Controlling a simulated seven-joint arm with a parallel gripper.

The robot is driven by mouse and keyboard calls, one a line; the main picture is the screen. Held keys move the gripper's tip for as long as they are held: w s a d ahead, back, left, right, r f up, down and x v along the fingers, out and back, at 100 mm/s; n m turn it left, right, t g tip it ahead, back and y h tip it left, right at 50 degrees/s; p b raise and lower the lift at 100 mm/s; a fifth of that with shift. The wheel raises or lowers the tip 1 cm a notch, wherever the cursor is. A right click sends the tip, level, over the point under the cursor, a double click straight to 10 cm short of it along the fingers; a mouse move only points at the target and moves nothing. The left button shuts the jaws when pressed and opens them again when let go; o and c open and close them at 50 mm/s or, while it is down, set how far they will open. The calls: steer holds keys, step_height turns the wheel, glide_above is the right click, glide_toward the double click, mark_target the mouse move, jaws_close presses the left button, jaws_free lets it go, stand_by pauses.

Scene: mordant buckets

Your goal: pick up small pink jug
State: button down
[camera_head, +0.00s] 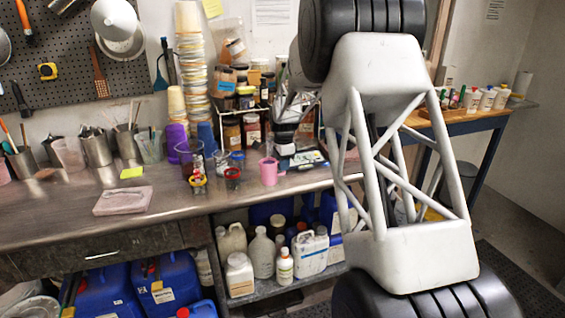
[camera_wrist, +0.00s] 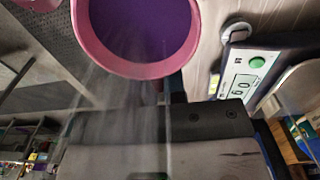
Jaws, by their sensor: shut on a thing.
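The small pink jug (camera_head: 268,171) stands upright near the front of the steel bench, or is only just clear of it; I cannot tell which. In the wrist view the jug (camera_wrist: 183,58) is at the top, seen from above, with a pink rim and purple inside. My gripper (camera_head: 278,157) comes down from the upper right and is shut on the jug at its right side. In the wrist view the fingers (camera_wrist: 172,92) meet the jug's near side; the exact contact is blurred and partly hidden.
A scale (camera_wrist: 248,80) with a green button lies close beside the jug. Small jars with red and yellow parts (camera_head: 232,178) stand to its left. A purple cup (camera_head: 189,157) and stacked cups (camera_head: 190,85) are farther left.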

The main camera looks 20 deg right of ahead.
steer(key=s+a+r, duration=0.1)
steer(key=s, duration=0.8)
steer(key=shift+s+a, duration=0.15)
steer(key=shift+a, duration=0.15)
stand_by(0.5)
steer(key=shift+s, duration=0.2)
steer(key=shift+f, duration=0.15)
stand_by(0.8)
